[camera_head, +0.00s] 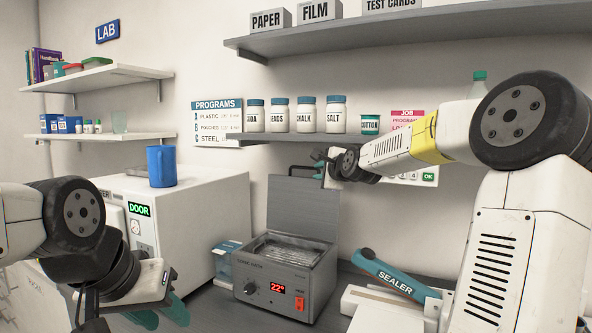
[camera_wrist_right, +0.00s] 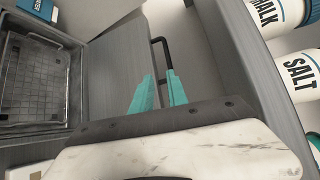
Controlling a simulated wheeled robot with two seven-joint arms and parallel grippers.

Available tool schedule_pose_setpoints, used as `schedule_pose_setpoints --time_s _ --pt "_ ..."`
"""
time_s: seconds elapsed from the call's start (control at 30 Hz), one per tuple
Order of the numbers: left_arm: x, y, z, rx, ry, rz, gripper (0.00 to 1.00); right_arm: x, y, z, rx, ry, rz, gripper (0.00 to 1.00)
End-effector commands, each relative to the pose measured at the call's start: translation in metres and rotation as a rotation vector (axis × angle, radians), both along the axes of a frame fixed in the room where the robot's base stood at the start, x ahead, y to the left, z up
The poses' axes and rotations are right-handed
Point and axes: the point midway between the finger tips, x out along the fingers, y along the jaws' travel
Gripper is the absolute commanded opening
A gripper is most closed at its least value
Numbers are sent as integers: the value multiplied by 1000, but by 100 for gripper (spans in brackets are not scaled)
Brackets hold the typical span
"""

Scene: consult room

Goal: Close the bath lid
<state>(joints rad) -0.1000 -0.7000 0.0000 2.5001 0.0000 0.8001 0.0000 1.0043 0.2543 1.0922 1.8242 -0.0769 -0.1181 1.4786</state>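The grey sonic bath (camera_head: 285,275) stands on the counter, its basin uncovered. Its lid (camera_head: 302,208) stands upright at the back, with a dark bar handle (camera_head: 304,169) at its top edge. In the right wrist view the lid (camera_wrist_right: 115,68) is beside the basin (camera_wrist_right: 32,80), and the handle (camera_wrist_right: 164,50) is just beyond my fingertips. My right gripper (camera_head: 320,160) is at the lid's top right; its teal fingers (camera_wrist_right: 159,76) are parted, with no grip on the handle visible. My left gripper (camera_head: 165,314) is low at the left, its teal fingers apart and empty, away from the bath.
A shelf with white jars (camera_head: 307,114) runs just above the lid and close to my right gripper. A teal sealer (camera_head: 394,284) lies right of the bath. A white box-shaped machine (camera_head: 205,215) with a blue cup (camera_head: 161,167) stands left.

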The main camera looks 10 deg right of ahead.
Motion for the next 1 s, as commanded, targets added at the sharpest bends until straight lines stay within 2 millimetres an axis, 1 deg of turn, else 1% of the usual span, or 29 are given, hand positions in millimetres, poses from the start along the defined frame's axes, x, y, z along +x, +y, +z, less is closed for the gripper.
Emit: schedule_pose_setpoints --time_s 0.33,0.57,0.8,0.9,1.0 --pt "0 0 0 0 0 0 38 31 8 1 0 -2 4 19" --pt "0 0 0 0 0 0 38 56 13 0 -2 0 5 19" --pt "0 0 0 0 0 0 38 90 20 0 -2 0 5 19" --pt "0 0 0 0 0 0 38 107 22 -5 0 0 3 19" --pt "0 0 0 0 0 0 38 120 23 -9 -1 0 2 19"
